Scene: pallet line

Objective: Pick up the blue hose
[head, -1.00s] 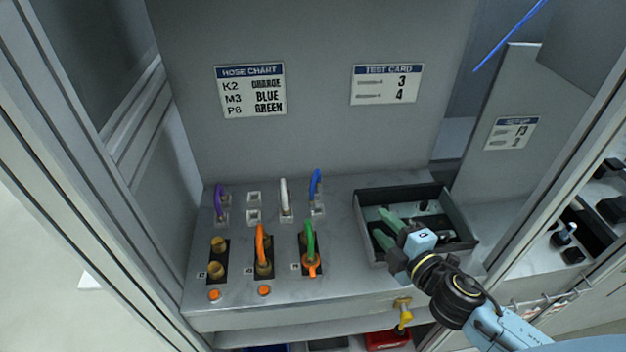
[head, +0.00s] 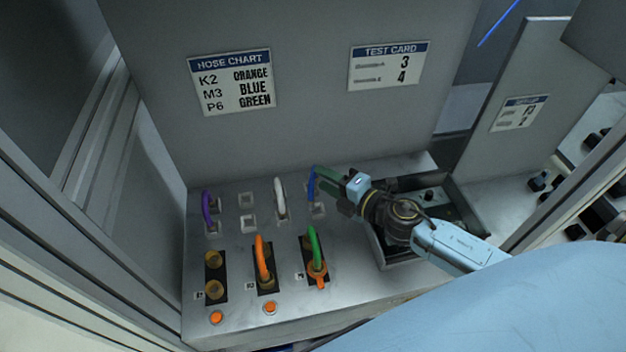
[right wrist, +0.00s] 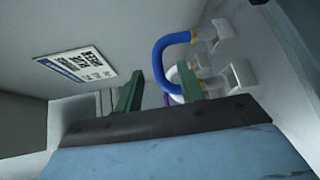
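The blue hose (head: 311,186) is an upright loop in a pale socket pair at the right end of the back row. It also shows in the right wrist view (right wrist: 158,58), its brass-coloured end at a pale fitting. My right gripper (head: 325,181) is at the right side of the blue hose. In the right wrist view its two green fingers (right wrist: 160,92) are apart, with the hose's curve ahead of the gap between them. I cannot tell whether they touch it. My left gripper is not in view.
A white hose (head: 280,199) and a purple hose (head: 207,212) stand left in the back row. An orange hose (head: 262,258) and a green hose (head: 314,246) stand in front. A dark tray (head: 398,259) is under my right arm. The hose chart (head: 232,82) hangs behind.

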